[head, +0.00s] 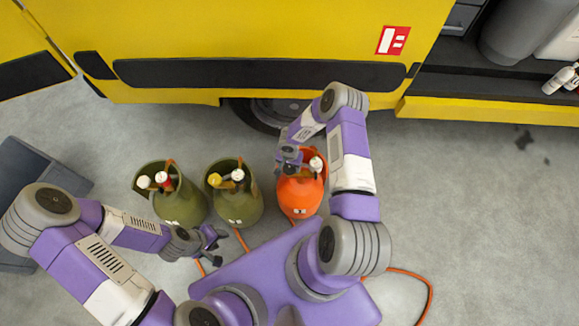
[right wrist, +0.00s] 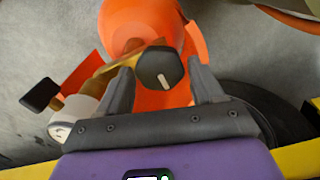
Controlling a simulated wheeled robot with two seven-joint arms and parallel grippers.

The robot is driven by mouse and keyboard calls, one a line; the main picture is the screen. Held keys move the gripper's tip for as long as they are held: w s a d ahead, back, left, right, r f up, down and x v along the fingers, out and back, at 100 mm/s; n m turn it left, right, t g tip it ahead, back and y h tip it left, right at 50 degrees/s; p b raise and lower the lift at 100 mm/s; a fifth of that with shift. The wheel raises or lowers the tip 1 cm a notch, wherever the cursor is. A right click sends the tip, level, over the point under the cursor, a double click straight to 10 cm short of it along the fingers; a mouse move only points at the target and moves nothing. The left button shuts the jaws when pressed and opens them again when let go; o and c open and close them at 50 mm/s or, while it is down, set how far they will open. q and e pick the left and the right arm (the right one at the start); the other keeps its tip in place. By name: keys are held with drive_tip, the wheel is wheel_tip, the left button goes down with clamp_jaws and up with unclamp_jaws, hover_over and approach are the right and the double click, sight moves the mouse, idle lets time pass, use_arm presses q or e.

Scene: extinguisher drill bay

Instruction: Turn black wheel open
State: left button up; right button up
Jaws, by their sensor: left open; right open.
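An orange cylinder (head: 300,198) stands upright by the yellow truck. In the right wrist view its orange body (right wrist: 140,25) carries a brass valve and a black wheel (right wrist: 158,67) with a white mark. My right gripper (right wrist: 162,84) is open, with one finger on each side of this black wheel; I cannot tell whether they touch it. In the head view my right gripper (head: 289,160) hides that wheel. My left gripper (head: 214,240) is open and empty, in front of the green cylinders.
Another green cylinder (head: 180,205) with white and red knobs stands at left. A yellow truck (head: 180,30) closes off the back. A grey bin (head: 35,165) is at far left. Orange hoses (head: 425,285) lie on the floor. The right floor is clear.

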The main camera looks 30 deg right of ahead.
drive_tip(key=shift+f, duration=0.1)
drive_tip(key=c, duration=0.8)
drive_tip(key=shift+o, duration=0.2)
